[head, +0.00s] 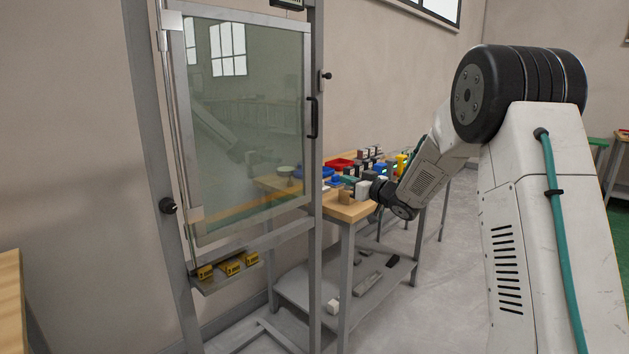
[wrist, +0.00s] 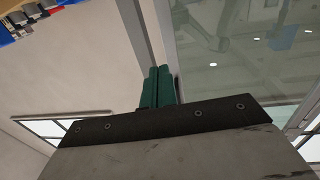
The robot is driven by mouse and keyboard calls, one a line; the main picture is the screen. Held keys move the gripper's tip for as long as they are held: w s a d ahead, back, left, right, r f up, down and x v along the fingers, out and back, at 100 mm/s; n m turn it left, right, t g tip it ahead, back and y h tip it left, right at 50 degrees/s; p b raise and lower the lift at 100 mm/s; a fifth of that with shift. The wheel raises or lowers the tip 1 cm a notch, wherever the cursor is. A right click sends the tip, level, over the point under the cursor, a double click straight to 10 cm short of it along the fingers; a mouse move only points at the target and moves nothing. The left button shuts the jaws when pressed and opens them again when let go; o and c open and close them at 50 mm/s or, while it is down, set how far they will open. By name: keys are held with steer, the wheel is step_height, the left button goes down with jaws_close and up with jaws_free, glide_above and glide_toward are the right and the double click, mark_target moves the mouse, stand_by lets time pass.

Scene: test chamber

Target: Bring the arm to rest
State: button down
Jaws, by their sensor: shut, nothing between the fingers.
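My arm (head: 428,172) reaches from the right side of the head view down and left toward the workbench, bent at the large black joint (head: 515,85). Its dark wrist end is at the front right corner of the bench; the head view does not show the fingers clearly. In the wrist view, my gripper (wrist: 158,72) shows as two teal fingers side by side and shut, with nothing held. They point toward the wall and the frame of the glass panel.
A framed glass panel (head: 250,125) with a black handle stands left of the wooden workbench (head: 349,211). Several small coloured items and a red tray (head: 340,163) crowd the bench. Yellow labelled items (head: 232,267) sit on a ledge below the glass. Open floor (head: 440,270) lies right of the bench.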

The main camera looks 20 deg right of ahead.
steer(key=s+d+f+m+g+h, duration=0.2)
steer(key=d+f+m+g+h, duration=0.1)
steer(key=d+f+h, duration=0.4)
steer(key=s+f+m+g+h, duration=0.25)
steer(key=s+g, duration=0.35)
steer(key=s, duration=0.7)
steer(key=s+a+r+g+y, duration=0.1)
steer(key=s+a, duration=0.5)
steer(key=s, duration=0.7)
steer(key=s+a+r+g, duration=0.3)
steer(key=s+a, duration=0.3)
steer(key=s, duration=0.7)
steer(key=s+a+r+n+g+y, duration=0.1)
steer(key=s+a+r, duration=0.3)
steer(key=s, duration=0.9)
steer(key=a+g, duration=0.1)
steer(key=a, duration=0.2)
steer(key=shift+r+y, duration=0.25)
steer(key=shift+y, duration=0.1)
steer(key=shift+s, duration=0.1)
